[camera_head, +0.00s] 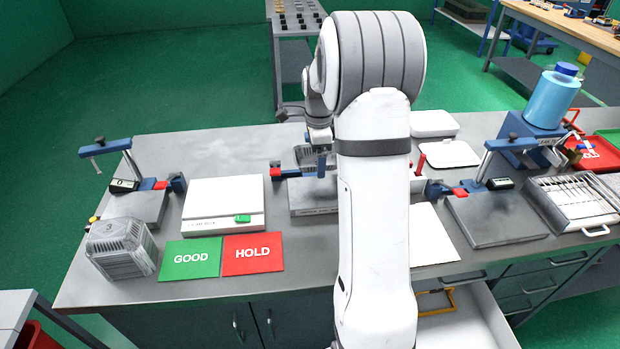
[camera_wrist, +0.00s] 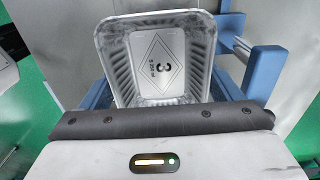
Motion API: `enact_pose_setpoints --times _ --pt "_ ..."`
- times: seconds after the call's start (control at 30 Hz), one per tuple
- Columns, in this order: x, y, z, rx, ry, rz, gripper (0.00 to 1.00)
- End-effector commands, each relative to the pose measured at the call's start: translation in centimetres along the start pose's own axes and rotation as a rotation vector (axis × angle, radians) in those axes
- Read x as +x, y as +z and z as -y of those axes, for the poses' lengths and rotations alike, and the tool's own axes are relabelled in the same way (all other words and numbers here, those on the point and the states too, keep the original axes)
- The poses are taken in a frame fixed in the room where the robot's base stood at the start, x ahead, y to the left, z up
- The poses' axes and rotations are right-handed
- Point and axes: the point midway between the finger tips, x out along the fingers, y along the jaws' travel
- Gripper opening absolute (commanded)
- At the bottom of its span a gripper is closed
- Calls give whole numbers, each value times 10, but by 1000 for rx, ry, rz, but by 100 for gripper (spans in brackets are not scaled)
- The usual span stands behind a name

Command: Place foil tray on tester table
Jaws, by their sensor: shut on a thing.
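A ribbed foil tray (camera_head: 306,155) is at my gripper (camera_head: 319,140) in the head view, over or at the back of the middle tester table (camera_head: 315,197). In the wrist view the foil tray (camera_wrist: 165,60) shows its inside, with a white label marked 3. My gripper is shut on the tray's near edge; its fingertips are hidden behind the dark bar. Blue tester parts (camera_wrist: 265,72) stand beside the tray and show behind its walls. I cannot tell whether the tray touches the tester's plate.
Another foil tray or stack (camera_head: 122,248) stands at the left front of the bench. A white box (camera_head: 223,203), green GOOD card (camera_head: 190,259) and red HOLD card (camera_head: 252,254) lie beside it. Other testers stand left (camera_head: 135,205) and right (camera_head: 490,215). My arm hides the bench's middle.

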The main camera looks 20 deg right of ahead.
Motion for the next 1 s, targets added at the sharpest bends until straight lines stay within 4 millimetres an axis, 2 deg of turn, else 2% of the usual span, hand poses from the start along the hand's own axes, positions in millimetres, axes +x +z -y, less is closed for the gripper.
enact_pose_setpoints --times 0.23,0.47,0.7,1.0 --pt "44 -3 -1 6 6 0 64" --pt "64 0 -1 0 3 0 64" --pt "95 2 -1 -4 3 0 64" --pt "99 2 0 -5 1 0 64"
